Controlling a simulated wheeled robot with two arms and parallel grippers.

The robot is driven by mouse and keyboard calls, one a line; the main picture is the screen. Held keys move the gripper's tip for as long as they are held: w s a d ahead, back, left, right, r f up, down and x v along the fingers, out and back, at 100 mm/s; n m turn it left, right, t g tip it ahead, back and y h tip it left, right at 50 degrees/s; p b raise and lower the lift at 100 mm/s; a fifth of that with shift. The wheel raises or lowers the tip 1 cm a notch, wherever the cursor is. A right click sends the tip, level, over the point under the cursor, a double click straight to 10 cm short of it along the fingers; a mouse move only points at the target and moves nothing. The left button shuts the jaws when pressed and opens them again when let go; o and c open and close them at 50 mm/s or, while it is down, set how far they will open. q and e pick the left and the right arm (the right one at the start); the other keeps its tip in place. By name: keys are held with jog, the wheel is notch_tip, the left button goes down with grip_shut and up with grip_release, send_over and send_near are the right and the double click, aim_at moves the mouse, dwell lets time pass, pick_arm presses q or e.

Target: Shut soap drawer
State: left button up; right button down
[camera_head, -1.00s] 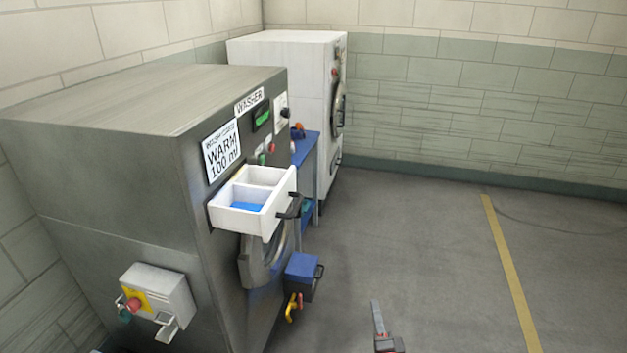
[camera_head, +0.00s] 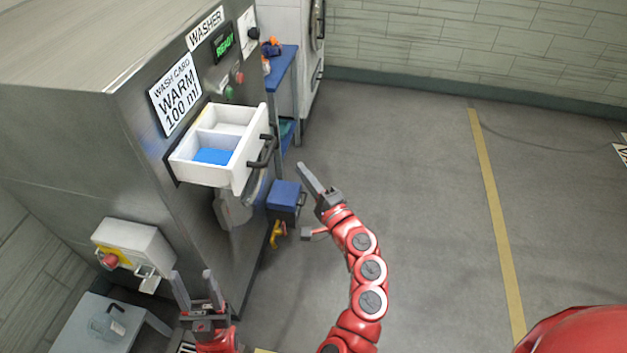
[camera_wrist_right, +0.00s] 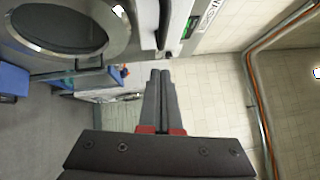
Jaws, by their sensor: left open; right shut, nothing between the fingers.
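The white soap drawer (camera_head: 212,172) stands pulled out of the grey washer (camera_head: 135,190) in the head view. It has two compartments, one with blue liquid, and a black handle (camera_head: 262,151) on its front. My right gripper (camera_head: 306,178) is shut and empty, a short way right of and below the handle, apart from it. In the right wrist view its fingers (camera_wrist_right: 160,78) lie together, with the washer's round door (camera_wrist_right: 70,25) at upper left. My left gripper (camera_head: 194,288) is open and empty, low in front of the washer, below the drawer.
A grey-white box with a red button (camera_head: 150,245) juts from the washer's side. A blue box (camera_head: 284,194) with a yellow part sits below the drawer. A small table with a jug (camera_head: 75,335) is at lower left. A blue shelf (camera_head: 284,62) stands behind. Floor at right is clear.

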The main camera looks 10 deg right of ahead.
jog(key=w+a, duration=0.1)
jog(key=w+a+p, duration=0.1)
jog(key=a, duration=0.1)
jog(key=w+a+r+p, duration=0.1)
jog(key=a, duration=0.1)
jog(key=shift+w, duration=0.15)
jog(key=b, duration=0.6)
send_near(218, 146)
jog(key=x, duration=0.6)
jog(key=shift+w+d+f, duration=0.2)
jog(key=shift+w+d, duration=0.05)
jog(key=shift+w, duration=0.25)
jog(key=shift+w+a+r+b, duration=0.1)
jog(key=shift+w+a+b, duration=0.05)
jog(key=shift+a+b, duration=0.2)
jog(key=shift+r, duration=0.15)
jog(key=shift+a, duration=0.1)
